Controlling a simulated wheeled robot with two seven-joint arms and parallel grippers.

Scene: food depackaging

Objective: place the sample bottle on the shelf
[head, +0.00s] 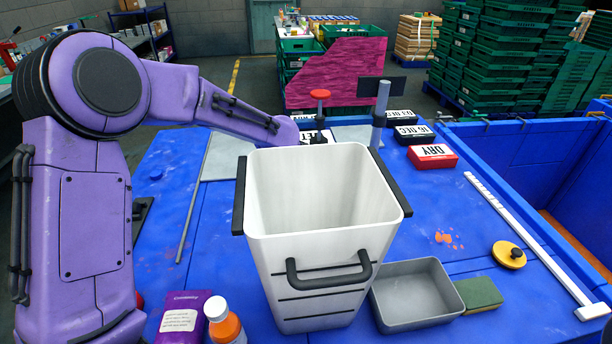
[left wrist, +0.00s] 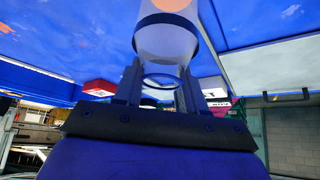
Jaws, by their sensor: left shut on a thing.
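In the left wrist view my left gripper (left wrist: 160,78) is shut on the sample bottle (left wrist: 166,42), a clear, pale cylinder with an orange patch at its far end. The picture there is tilted, so I cannot tell whether the bottle is upright. In the head view my left arm reaches behind a tall white bin, which hides the gripper and the held bottle. My right gripper is in neither view. A blue shelf rack (head: 141,17) with goods on it stands far back left; I cannot tell whether it is the task's shelf.
The white bin (head: 325,255) fills the middle of the blue table (head: 165,215). In front are a grey tray (head: 412,297), a green sponge (head: 478,294), a purple packet (head: 182,318) and an orange-white bottle (head: 226,328). A red box (head: 432,157) sits behind right.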

